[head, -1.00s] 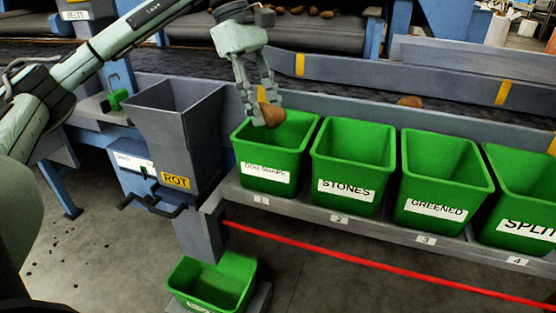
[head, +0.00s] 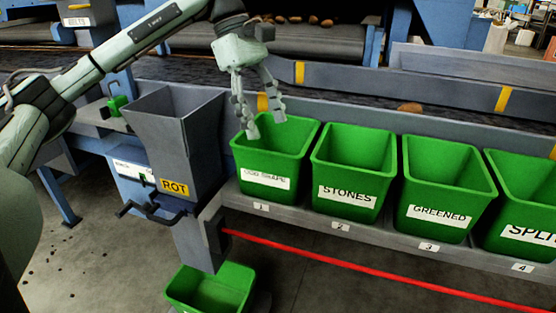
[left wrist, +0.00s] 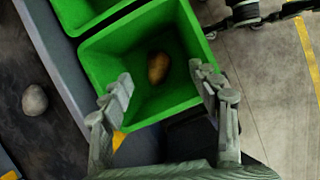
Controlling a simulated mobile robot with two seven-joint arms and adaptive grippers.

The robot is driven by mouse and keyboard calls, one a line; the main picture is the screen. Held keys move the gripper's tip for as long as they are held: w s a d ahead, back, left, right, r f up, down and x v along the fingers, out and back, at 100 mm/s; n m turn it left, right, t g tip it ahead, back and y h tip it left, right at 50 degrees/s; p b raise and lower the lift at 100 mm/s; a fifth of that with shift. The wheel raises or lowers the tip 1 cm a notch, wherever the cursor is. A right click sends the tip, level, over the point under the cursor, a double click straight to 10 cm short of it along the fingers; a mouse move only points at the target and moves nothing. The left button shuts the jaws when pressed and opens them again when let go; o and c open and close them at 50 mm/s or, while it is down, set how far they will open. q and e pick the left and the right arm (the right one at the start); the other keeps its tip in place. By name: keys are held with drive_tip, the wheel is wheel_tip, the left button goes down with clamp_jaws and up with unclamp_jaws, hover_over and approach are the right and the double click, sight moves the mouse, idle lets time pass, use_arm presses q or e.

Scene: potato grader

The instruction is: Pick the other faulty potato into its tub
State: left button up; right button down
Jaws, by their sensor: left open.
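My left gripper (head: 266,125) is open and empty above the green tub labelled ODD SHAPE (head: 265,182), its fingertips at the tub's mouth. In the left wrist view the two fingers (left wrist: 162,88) stand apart over the green tub (left wrist: 108,62). A brown potato (left wrist: 158,67) shows inside that tub, clear of both fingers. I cannot tell whether it has come to rest. My right gripper is not in view.
Tubs labelled STONES (head: 350,194), GREENED (head: 440,213) and SPLIT (head: 528,232) stand right along the shelf. A grey ROT chute (head: 200,145) stands left. One potato (head: 410,107) lies on the belt behind. Another green tub (head: 240,285) stands low in front.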

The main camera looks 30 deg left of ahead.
use_arm(q)
drive_tip(key=v, duration=1.2)
idle(0.5)
